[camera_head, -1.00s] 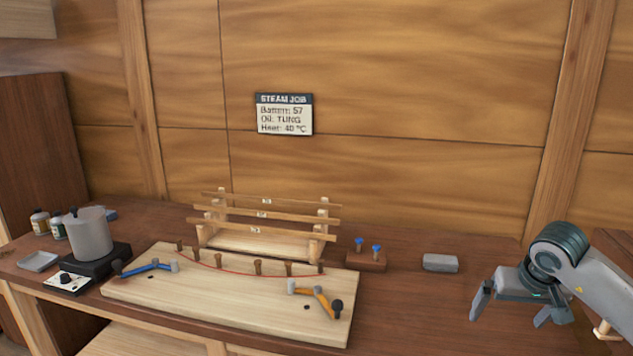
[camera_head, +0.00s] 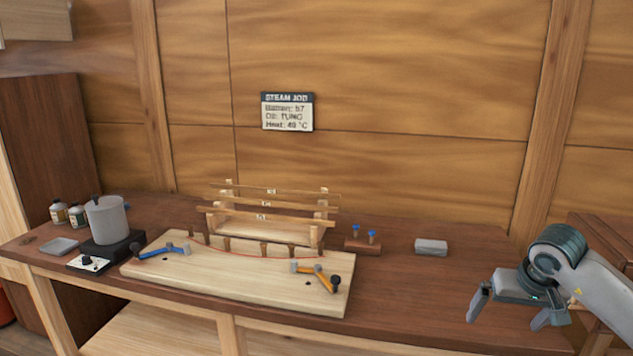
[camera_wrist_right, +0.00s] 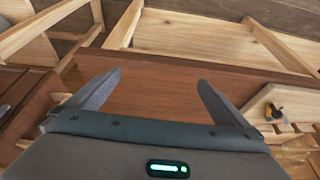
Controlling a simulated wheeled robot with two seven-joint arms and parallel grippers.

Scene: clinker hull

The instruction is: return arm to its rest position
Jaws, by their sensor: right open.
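In the right wrist view, the open fingers (camera_wrist_right: 155,92) stand over a bare brown bench surface (camera_wrist_right: 165,95). My right arm comes in from the right edge of the head view. My left gripper is in neither view.
A pale bending board (camera_head: 230,285) carries a blue-handled clamp (camera_head: 160,252) and an orange-handled clamp (camera_head: 318,275). Behind it stands a rack of battens (camera_head: 270,205). A grey pot (camera_head: 106,220) sits on a hotplate at left. A grey block (camera_head: 431,247) lies right of centre.

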